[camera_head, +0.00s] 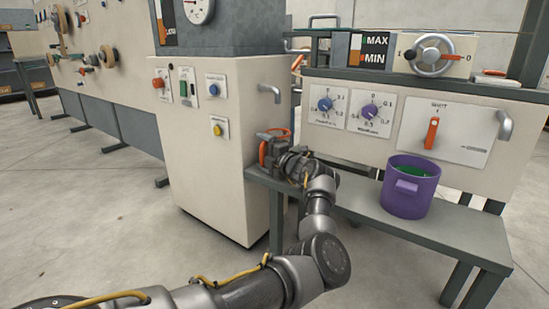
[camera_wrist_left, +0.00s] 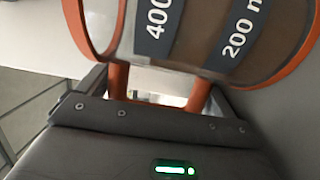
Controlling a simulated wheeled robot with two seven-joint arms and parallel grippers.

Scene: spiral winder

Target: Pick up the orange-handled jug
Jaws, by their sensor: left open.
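The orange-handled jug (camera_wrist_left: 198,35) fills the top of the left wrist view, very close, with an orange rim and dark strips marked 400 and 200. Two orange handle posts (camera_wrist_left: 118,80) reach down from it between the fingers of my left gripper (camera_wrist_left: 158,90). The jaws are open around the handle, with gaps visible at the sides. In the head view my left gripper (camera_head: 276,143) is at the left end of the bench and hides most of the jug; only bits of orange (camera_head: 262,154) show. My right gripper is not in view.
A purple pot (camera_head: 411,188) with green contents stands on the grey bench (camera_head: 365,210) to the right. A beige cabinet (camera_head: 230,165) with knobs stands close on the left. A control panel (camera_head: 400,122) rises behind the bench. Open floor lies in front at left.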

